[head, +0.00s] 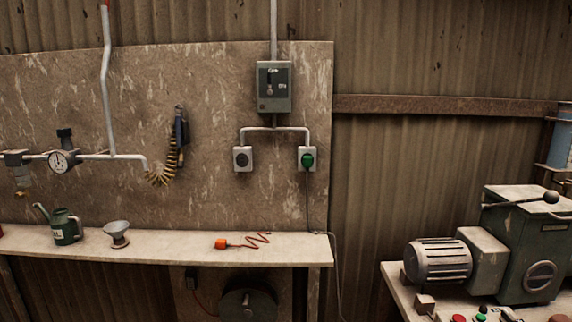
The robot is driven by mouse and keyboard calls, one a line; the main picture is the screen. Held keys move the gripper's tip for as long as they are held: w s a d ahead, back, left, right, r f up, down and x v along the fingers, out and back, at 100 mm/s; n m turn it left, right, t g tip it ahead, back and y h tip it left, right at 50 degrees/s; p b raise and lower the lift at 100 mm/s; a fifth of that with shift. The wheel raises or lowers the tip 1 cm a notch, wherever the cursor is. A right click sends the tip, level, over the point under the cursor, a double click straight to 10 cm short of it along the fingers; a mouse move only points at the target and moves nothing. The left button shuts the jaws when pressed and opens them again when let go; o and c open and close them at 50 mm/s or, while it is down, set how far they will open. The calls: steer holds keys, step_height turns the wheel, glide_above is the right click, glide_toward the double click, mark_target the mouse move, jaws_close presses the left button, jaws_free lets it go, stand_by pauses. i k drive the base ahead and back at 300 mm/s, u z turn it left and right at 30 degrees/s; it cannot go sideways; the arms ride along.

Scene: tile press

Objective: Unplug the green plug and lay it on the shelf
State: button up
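The green plug (308,160) sits in the right wall socket (301,150), below the grey switch box. The shelf (180,250) is a pale, worn ledge running along the wall beneath the sockets. An orange plug (221,244) with a coiled red cord lies on it. My gripper is not in view.
A green oil can (64,228) and a grey funnel (117,232) stand on the shelf's left part. The shelf's right end is mostly clear. A green machine with a motor (440,260) stands on a bench at right. A gauge (60,161) and coiled air hose (170,165) hang at left.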

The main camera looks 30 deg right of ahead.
mark_target(307, 160)
steer(key=z, duration=0.75)
steer(key=k, duration=0.2)
steer(key=u, duration=2.95)
steer(key=k, duration=0.85)
steer(key=z, duration=0.4)
